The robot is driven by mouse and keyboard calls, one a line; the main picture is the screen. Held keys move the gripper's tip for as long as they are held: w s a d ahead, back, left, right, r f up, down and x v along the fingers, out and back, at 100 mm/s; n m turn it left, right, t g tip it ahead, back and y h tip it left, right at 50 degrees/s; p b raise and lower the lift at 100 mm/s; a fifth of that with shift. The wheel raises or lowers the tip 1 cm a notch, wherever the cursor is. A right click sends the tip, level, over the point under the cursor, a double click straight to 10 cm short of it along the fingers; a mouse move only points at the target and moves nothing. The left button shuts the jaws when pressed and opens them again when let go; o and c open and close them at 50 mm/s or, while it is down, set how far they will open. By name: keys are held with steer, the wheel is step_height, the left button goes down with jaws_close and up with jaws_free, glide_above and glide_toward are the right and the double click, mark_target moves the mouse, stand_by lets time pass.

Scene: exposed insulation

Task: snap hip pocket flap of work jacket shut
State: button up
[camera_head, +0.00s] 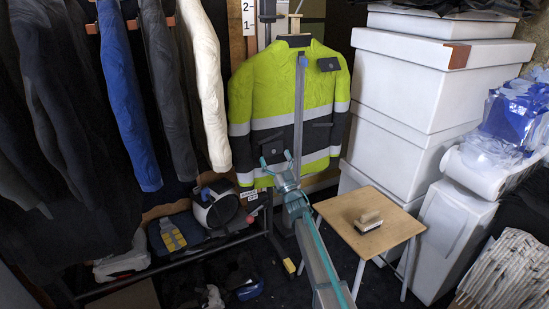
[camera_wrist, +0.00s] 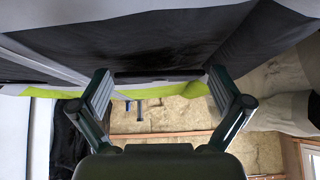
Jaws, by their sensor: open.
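The work jacket (camera_head: 272,92) hangs upright, yellow-green with grey bands and a black lower part. A dark hip pocket flap (camera_head: 272,141) shows low on its left side, and a dark strip, perhaps the other hip flap (camera_head: 322,124), shows on the right. My gripper (camera_head: 276,160) is in front of the lower left of the jacket. In the wrist view my gripper (camera_wrist: 160,82) has its fingers wide apart with nothing held. A dark strip (camera_wrist: 145,77), probably the flap, lies between the fingertips against black cloth. Contact and the snap's state cannot be told.
Dark, blue and white garments (camera_head: 205,85) hang at the left. A small table (camera_head: 340,215) with a brush (camera_head: 368,222) on it stands right of my arm. White boxes (camera_head: 400,110) are stacked behind it. A low shelf with gear (camera_head: 180,240) is at lower left.

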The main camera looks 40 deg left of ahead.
steer(key=v, duration=1.2)
